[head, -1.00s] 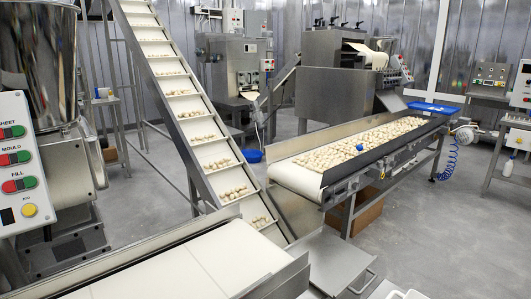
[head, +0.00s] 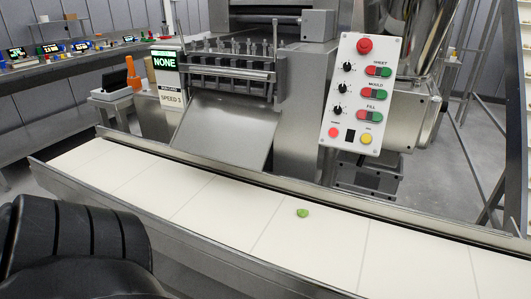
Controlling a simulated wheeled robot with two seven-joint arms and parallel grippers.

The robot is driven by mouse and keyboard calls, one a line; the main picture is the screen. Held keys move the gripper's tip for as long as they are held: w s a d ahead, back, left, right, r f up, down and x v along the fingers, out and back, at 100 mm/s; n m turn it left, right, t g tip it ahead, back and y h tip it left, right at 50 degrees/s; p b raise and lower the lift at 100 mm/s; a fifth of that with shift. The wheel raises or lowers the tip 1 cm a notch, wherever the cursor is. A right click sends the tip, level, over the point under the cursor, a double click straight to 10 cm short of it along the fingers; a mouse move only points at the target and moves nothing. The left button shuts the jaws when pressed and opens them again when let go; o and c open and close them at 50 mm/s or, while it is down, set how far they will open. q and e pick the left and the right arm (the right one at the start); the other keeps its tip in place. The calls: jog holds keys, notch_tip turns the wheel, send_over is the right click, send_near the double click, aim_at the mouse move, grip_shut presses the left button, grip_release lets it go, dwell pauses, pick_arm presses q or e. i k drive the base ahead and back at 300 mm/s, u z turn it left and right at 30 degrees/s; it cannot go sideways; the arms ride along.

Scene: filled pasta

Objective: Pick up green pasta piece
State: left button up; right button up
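A small green pasta piece (head: 302,213) lies alone on the white conveyor belt (head: 215,205), right of the middle of the head view. A black ribbed part of my own body fills the lower left corner. Neither of my grippers shows in the head view, and nothing touches the green piece.
Metal side rails (head: 290,185) run along the belt. Behind it stands a steel machine with a sloped chute (head: 228,130) and a control panel (head: 362,95) with red, green and yellow buttons. The belt is otherwise bare.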

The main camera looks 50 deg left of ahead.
aim_at(301, 212)
jog(key=u, duration=1.35)
jog(key=k, duration=0.25)
jog(key=u, duration=2.05)
jog(key=i, duration=0.15)
jog(key=z, duration=1.3)
